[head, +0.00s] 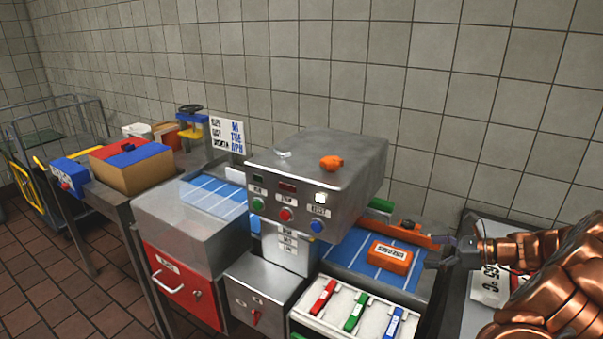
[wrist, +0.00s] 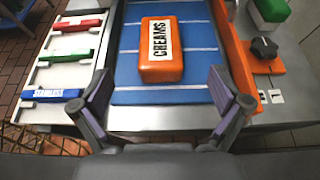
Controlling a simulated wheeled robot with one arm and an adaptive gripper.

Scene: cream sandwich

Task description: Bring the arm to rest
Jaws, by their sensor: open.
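My gripper (head: 458,252) is at the right in the head view, at the end of my copper-coloured arm. In the wrist view my gripper (wrist: 167,98) is open, its two fingers wide apart with nothing between the tips. An orange block labelled "CREAMS" (wrist: 163,66) lies on a blue conveyor belt with white lines (wrist: 195,97), beyond the fingertips. The same orange block (head: 390,257) shows in the head view on the blue belt (head: 345,251), left of my gripper and apart from it.
A steel machine with buttons (head: 318,175) stands left of the belt. A white tray (head: 328,325) holds red, green and blue handled tools. An orange side rail with a black knob (wrist: 264,48) edges the belt. A cardboard box (head: 130,172) stands on the far-left table.

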